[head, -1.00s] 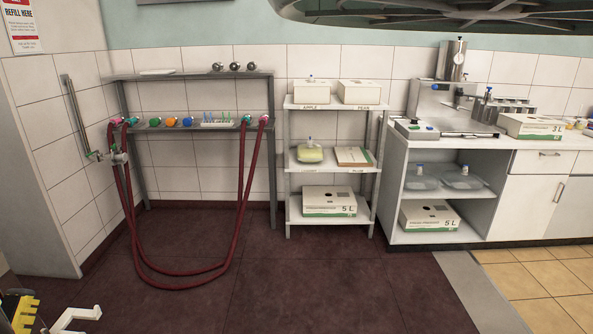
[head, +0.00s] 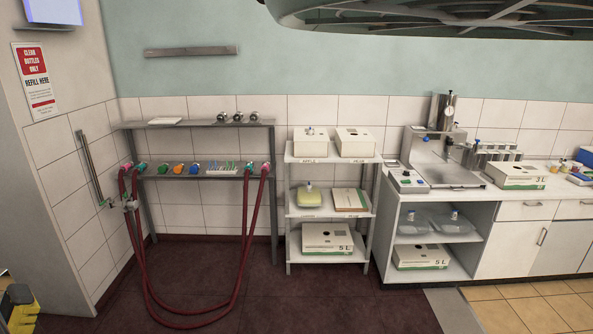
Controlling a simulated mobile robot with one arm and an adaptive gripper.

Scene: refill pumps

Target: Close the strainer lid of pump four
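I cannot make out pump four or its strainer lid in the head view. A steel unit (head: 441,111) with a round gauge stands at the back of the right counter. I cannot tell whether it is part of a pump. My gripper does not show in this view.
Dark red hoses (head: 243,240) hang in loops from a grey wall rack (head: 196,124) to the floor. A white shelf unit (head: 321,212) with boxes stands mid-wall, left of the counter (head: 451,193). The dark red floor (head: 300,300) is clear in front. A yellow-and-dark object (head: 20,294) shows at lower left.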

